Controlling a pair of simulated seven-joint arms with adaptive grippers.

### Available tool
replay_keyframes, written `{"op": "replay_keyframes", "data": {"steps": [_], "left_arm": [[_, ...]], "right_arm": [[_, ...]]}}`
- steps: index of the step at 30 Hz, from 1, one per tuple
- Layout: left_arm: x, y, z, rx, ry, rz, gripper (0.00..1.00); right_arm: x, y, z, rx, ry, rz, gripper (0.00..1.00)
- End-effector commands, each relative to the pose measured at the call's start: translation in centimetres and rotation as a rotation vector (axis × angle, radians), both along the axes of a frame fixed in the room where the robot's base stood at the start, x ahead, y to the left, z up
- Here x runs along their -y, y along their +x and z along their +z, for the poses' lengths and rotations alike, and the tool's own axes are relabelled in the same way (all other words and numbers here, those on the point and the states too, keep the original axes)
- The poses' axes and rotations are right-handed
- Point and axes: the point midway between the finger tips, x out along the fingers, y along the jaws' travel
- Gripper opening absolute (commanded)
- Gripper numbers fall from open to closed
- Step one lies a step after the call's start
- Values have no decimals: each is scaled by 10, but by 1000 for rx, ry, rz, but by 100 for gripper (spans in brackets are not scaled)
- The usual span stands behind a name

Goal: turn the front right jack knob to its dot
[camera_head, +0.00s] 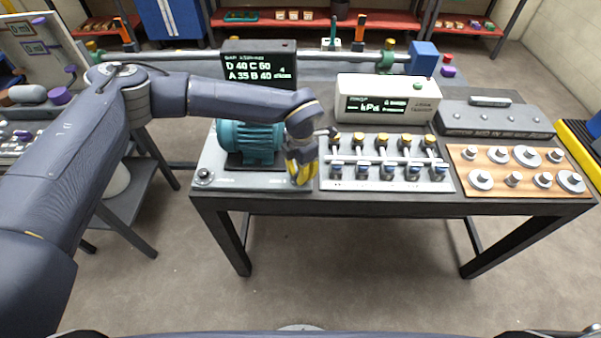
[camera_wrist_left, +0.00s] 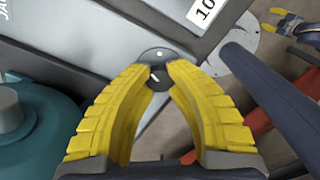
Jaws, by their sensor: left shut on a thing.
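The front right jack knob (camera_wrist_left: 155,80) is a small dark knob with a white pointer line, in the left wrist view. It sits on a grey round disc with a white dot (camera_wrist_left: 158,53) at its far edge; the pointer line is angled away from the dot. My left gripper (camera_head: 301,182) points down at the front right corner of the grey base plate (camera_head: 250,182). Its yellow fingers (camera_wrist_left: 160,72) are shut on the knob. They hide the knob in the head view. A yellow-fingered gripper, seemingly my right (camera_wrist_left: 283,19), shows small in the left wrist view, its opening unclear.
The teal motor (camera_head: 250,141) stands on the plate, close behind my left gripper. A front left knob (camera_head: 204,176) is at the other corner. A panel of yellow and blue valves (camera_head: 388,184) lies just right. A display box (camera_head: 259,66) stands behind the motor.

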Motion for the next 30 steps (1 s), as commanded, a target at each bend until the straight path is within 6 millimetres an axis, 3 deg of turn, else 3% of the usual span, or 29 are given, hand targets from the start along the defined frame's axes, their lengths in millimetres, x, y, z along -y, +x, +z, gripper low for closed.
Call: {"op": "replay_keyframes", "data": {"steps": [15,30], "left_arm": [[0,0,0,-1,1,320,0],[0,0,0,-1,1,383,0]], "right_arm": [[0,0,0,0,0,0,44],[0,0,0,0,0,0,44]]}}
